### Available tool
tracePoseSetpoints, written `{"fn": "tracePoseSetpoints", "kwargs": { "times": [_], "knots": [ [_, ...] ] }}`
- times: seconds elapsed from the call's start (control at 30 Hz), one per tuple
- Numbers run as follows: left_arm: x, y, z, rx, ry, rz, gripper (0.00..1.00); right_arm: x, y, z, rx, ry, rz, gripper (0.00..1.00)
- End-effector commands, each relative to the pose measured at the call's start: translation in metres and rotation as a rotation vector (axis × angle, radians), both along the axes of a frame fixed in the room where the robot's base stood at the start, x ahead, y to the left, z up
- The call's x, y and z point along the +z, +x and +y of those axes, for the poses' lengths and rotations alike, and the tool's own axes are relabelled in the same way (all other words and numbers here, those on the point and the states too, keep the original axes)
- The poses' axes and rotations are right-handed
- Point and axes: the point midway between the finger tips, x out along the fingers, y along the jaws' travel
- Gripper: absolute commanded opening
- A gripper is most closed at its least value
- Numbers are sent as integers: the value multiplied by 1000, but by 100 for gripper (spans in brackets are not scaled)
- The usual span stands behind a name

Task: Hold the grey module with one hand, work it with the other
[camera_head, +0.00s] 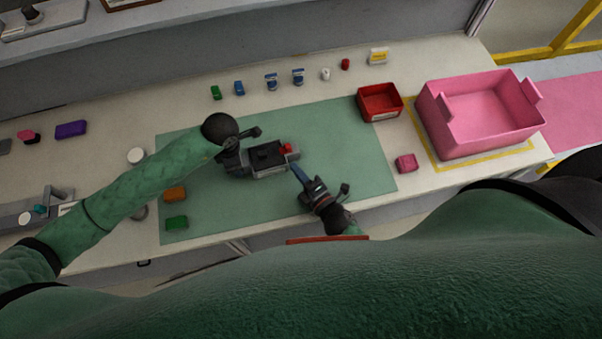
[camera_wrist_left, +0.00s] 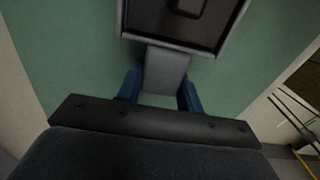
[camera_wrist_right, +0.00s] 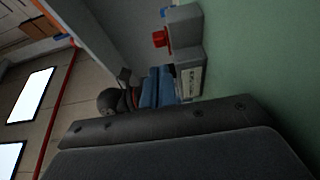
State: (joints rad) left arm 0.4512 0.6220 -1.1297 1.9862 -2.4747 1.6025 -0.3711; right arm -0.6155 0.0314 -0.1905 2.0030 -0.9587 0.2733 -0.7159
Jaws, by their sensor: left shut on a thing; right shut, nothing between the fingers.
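The grey module (camera_head: 272,171) lies on the green mat (camera_head: 350,150), with a dark recessed panel on top and a red knob or button (camera_head: 286,149) at its right end. In the left wrist view, my left gripper (camera_wrist_left: 162,88) is shut on a grey tab of the module (camera_wrist_left: 185,45). In the head view my left gripper (camera_head: 240,160) is at the module's left end, its fingers partly hidden. My right gripper (camera_head: 296,168) is shut and empty by the module's right end. In the right wrist view its blue fingers (camera_wrist_right: 157,85) are close below the red button (camera_wrist_right: 160,38); contact cannot be told.
A red bin (camera_head: 380,116) and a pink crate (camera_head: 445,133) stand to the right, with a pink block (camera_head: 405,163) nearby. Small coloured items line the back. Orange (camera_head: 175,194) and green (camera_head: 177,223) blocks lie at the mat's left. The mat's right part is clear.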

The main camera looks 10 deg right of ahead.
Motion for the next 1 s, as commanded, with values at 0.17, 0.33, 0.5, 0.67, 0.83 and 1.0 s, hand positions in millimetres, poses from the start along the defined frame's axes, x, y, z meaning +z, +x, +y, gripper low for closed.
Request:
{"fn": "tracePoseSetpoints", "kwargs": {
  "times": [0.17,0.33,0.5,0.67,0.83,1.0],
  "knots": [
    [0,0,0,0,0,0,0,0,26,11,1,-1,-2,0],
    [0,0,0,0,0,0,0,1,45,19,0,0,-2,0],
    [0,0,0,0,0,0,0,0,57,24,1,-1,-1,0],
    [0,0,0,0,0,0,0,0,60,25,0,0,0,0],
    [0,0,0,0,0,0,0,0,60,25,0,0,0,0],
    [0,0,0,0,0,0,0,0,60,24,0,-1,0,0]
  ]
}}
